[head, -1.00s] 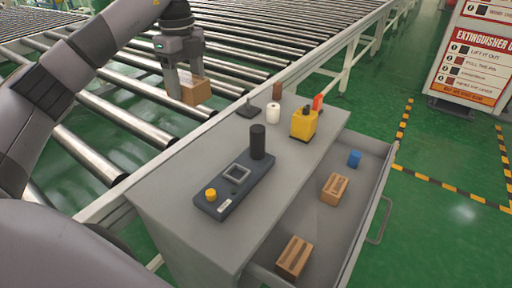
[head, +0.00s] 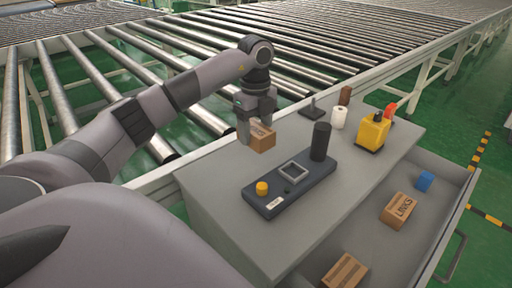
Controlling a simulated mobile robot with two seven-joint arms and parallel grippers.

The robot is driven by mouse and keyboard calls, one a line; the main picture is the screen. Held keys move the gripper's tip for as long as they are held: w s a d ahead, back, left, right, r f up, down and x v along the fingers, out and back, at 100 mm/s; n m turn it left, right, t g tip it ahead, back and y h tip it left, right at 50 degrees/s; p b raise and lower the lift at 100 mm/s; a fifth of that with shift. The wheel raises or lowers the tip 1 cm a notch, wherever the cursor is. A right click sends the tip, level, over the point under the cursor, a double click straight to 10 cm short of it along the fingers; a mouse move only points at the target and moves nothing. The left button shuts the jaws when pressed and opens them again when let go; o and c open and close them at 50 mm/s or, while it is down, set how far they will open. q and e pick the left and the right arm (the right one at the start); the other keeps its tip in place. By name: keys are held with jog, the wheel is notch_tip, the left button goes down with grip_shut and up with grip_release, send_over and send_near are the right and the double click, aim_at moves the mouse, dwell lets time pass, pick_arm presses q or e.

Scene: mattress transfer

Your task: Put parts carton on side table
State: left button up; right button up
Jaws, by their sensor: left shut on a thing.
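My left gripper (head: 250,136) is shut on a small brown parts carton (head: 262,137). The carton is slightly tilted. I cannot tell whether its underside touches the tabletop. My right gripper is not in view.
A dark control box (head: 290,185) with a yellow button and a black cylinder (head: 320,141) stand close by. A yellow device (head: 372,131) and white roll (head: 339,117) stand farther back. The open drawer (head: 440,200) holds cartons (head: 397,210) and a blue item (head: 425,181). Rollers (head: 330,45) lie behind.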

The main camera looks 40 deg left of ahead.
aim_at(256, 157)
pick_arm(q)
jog(key=shift+f, duration=2.35)
jog(key=shift+f+b, duration=0.1)
jog(key=shift+b, duration=0.2)
jog(key=o, duration=1.2)
jog(key=shift+o, duration=0.2)
notch_tip(256, 157, up, 12)
jog(key=shift+r+p, duration=0.15)
jog(key=shift+p, duration=0.6)
